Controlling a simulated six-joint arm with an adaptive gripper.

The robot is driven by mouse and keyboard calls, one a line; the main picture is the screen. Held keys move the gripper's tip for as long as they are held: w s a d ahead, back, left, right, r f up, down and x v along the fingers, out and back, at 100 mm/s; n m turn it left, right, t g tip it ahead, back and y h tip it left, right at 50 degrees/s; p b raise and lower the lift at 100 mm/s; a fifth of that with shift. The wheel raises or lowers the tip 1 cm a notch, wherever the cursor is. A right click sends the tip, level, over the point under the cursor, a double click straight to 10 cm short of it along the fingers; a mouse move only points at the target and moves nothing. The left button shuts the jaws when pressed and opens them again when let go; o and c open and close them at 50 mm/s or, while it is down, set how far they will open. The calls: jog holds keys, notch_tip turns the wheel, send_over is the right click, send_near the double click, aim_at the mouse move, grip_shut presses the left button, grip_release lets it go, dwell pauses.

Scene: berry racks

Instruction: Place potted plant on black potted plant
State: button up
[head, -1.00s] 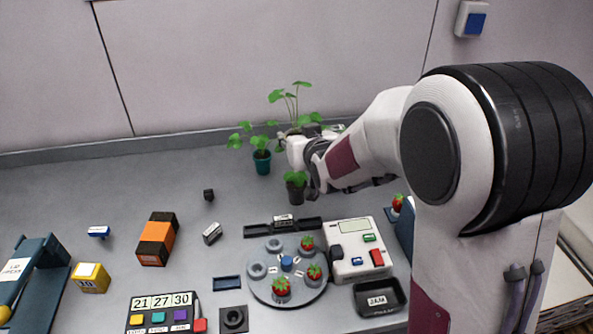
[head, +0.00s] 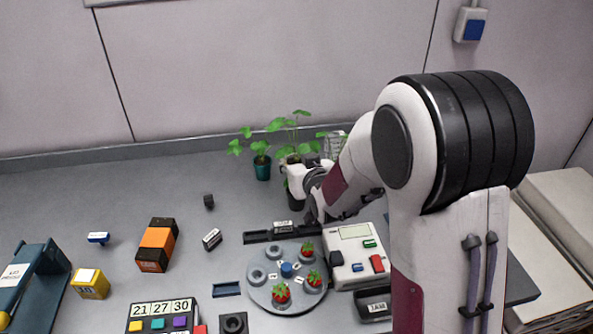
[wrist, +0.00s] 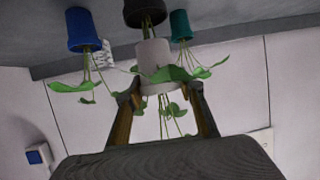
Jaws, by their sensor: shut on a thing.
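My gripper (wrist: 160,92) is shut on a light grey-white potted plant (wrist: 153,58); its green leaves (head: 295,122) rise above the gripper (head: 298,180) in the head view. The black potted plant (head: 295,199) stands on the table just below the gripper, mostly covered by it. In the wrist view, which is upside down, the black pot (wrist: 145,12) lies beyond the held pot, with its stems running towards it. The held pot overlaps these stems in the picture; I cannot tell whether they touch.
A teal potted plant (head: 262,169) stands close on the left. A blue potted plant (wrist: 80,30) stands on the other side, its pot hidden by my arm in the head view. A round tray (head: 270,297) with strawberries and a white device (head: 352,255) are in front. The table's left-rear is clear.

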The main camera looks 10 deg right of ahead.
jog(key=shift+f, duration=1.4)
jog(key=shift+f, duration=0.15)
jog(key=o, duration=1.1)
jog(key=shift+o, duration=0.2)
jog(key=shift+v, duration=0.8)
jog(key=v, duration=1)
jog(key=shift+s+r, duration=0.2)
